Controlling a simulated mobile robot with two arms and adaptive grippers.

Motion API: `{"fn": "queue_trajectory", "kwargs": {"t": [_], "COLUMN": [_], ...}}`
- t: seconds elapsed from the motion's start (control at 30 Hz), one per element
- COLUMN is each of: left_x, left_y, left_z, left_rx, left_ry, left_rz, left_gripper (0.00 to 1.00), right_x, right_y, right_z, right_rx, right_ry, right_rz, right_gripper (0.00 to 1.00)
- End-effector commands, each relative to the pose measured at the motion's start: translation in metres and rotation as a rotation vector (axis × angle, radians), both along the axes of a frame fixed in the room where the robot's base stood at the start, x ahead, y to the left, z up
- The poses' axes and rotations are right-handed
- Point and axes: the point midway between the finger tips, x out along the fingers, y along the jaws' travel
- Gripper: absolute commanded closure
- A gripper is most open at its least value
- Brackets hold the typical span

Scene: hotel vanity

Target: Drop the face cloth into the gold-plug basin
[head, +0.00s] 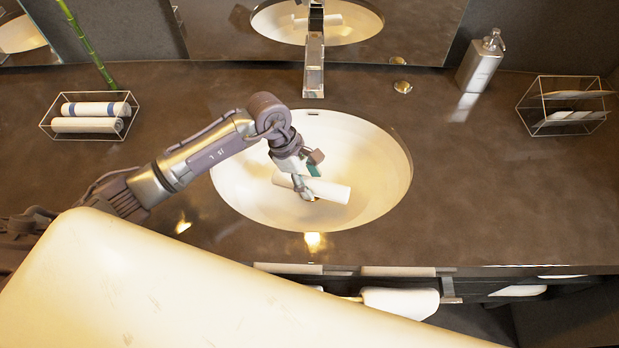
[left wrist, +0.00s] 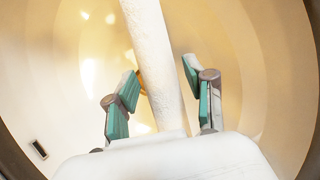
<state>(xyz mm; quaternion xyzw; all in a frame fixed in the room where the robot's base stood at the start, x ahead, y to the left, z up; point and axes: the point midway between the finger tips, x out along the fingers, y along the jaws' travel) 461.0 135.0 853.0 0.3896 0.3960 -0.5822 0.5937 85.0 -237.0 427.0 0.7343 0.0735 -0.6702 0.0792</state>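The face cloth (head: 330,190) is a white roll in the white oval basin (head: 385,185); whether it touches the basin floor I cannot tell. In the left wrist view the cloth (left wrist: 155,50) runs lengthwise between the fingers of my left gripper (left wrist: 160,80). The fingers stand apart, with a clear gap to the cloth on the right; the left fingertip is close to or against it. In the head view this gripper (head: 311,177) is low inside the basin. A bit of gold, perhaps the plug, shows beside the cloth, mostly hidden. My right gripper is not in view.
A faucet (head: 314,65) stands behind the basin. A wire basket with rolled cloths (head: 95,115) is at left. A soap dispenser (head: 481,62) and another wire rack (head: 565,105) are at right. The counter (head: 480,190) right of the basin is clear.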

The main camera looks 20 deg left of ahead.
Motion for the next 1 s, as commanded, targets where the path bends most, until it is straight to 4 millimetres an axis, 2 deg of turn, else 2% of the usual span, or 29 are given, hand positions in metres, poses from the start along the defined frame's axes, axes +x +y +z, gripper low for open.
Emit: {"fn": "queue_trajectory", "kwargs": {"t": [0.03, 0.1, 0.4, 0.53, 1.0], "left_x": [0.0, 0.0, 0.0, 0.001, 0.0], "left_y": [0.0, 0.0, 0.0, 0.004, 0.039], "left_z": [0.0, 0.0, 0.001, 0.009, 0.093], "left_rx": [0.0, 0.0, 0.0, 0.0, 0.001], "left_ry": [0.0, 0.0, 0.0, -0.003, -0.003], "left_rz": [0.0, 0.0, 0.0, 0.0, 0.001], "left_gripper": [0.33, 0.22, 0.22, 0.22, 0.22], "right_x": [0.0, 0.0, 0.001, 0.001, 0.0], "right_y": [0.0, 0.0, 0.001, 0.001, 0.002], "right_z": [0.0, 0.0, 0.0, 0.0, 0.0], "right_rx": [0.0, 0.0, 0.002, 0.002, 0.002], "right_ry": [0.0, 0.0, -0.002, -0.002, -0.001], "right_rz": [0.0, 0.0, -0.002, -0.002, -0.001], "right_gripper": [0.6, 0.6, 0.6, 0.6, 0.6]}}
